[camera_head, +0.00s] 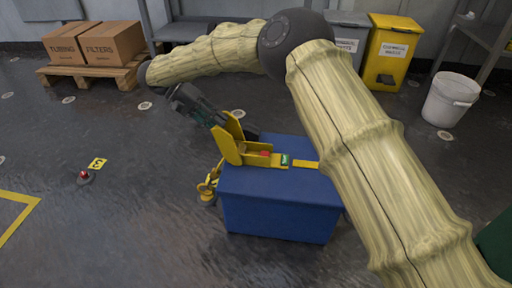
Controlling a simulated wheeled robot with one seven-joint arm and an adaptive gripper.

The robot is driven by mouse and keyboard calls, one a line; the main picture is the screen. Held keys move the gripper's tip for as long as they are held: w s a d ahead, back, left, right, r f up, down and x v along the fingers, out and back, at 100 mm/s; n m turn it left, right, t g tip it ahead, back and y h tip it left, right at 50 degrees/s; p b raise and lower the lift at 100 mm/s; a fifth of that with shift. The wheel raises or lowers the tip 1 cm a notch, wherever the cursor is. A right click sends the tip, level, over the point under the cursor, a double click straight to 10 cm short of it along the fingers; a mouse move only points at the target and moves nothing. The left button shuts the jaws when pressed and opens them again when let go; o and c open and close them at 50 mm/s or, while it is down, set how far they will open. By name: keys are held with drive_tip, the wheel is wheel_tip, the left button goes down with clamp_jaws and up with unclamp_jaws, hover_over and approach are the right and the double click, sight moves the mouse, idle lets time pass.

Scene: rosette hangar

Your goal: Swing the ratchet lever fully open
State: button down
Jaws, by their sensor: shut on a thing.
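The ratchet (270,160) is yellow and sits on top of a blue box (275,210). Its yellow lever (229,148) stands raised at a steep angle at the left end of the ratchet. Small red and green parts show in the ratchet's base beside the lever. My dark gripper (213,117) comes down from the upper left and is shut on the upper end of the lever. The exact finger contact is small and partly hidden. A yellow hook (208,189) hangs at the box's left side. My arm hides part of the box's right side.
Two cardboard boxes (95,44) stand on a wooden pallet (90,74) at the back left. A yellow bin (391,52), a grey bin (349,36) and a white bucket (451,99) stand at the back right. A red-topped floor piece (85,177) lies left. The left floor is mostly clear.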

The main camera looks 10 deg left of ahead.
drive_tip(key=shift+r+p, duration=0.2)
drive_tip(key=shift+p, duration=0.1)
drive_tip(key=p, duration=0.2)
drive_tip(key=shift+w+a+r+p, duration=0.1)
drive_tip(key=shift+w+r+p, duration=0.05)
drive_tip(key=shift+p, duration=0.25)
drive_tip(key=p, duration=0.2)
drive_tip(key=shift+w+p, duration=0.1)
drive_tip(key=shift+p, duration=0.25)
drive_tip(key=p, duration=0.4)
drive_tip(key=shift+a, duration=0.15)
drive_tip(key=shift+s+f+h+p, duration=0.2)
drive_tip(key=shift+f+h+p, duration=0.1)
drive_tip(key=shift+p, duration=0.85)
drive_tip(key=shift+f, duration=0.15)
drive_tip(key=c, duration=1.5)
unclamp_jaws()
drive_tip(key=shift+s, duration=0.1)
